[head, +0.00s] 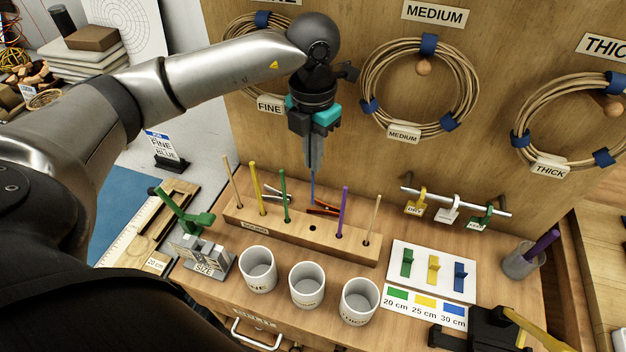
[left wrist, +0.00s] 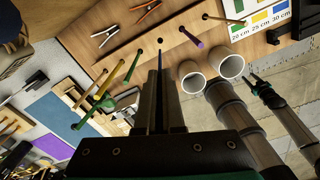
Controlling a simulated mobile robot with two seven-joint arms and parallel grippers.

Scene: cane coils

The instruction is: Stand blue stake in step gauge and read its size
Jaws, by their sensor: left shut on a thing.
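My left gripper (head: 313,165) is shut on the thin blue stake (head: 313,188), which hangs upright from its fingertips over the wooden stake block (head: 262,234). The stake's lower end shows above an empty hole in the block. In the left wrist view the stake (left wrist: 160,55) points away between the fingers. The grey step gauge (head: 205,257), marked SIZE, stands on the bench left of the cups. What seems to be my right gripper (left wrist: 262,86) is at the right of the left wrist view; its jaws are too small to read.
Natural, yellow, green and purple stakes stand in the block. Three white cups (head: 306,284) stand in front of it. A green-handled tool (head: 185,212) is close behind the gauge. A colour card (head: 425,302) reads green 20, yellow 25, blue 30 cm. Cane coils (head: 418,88) hang behind.

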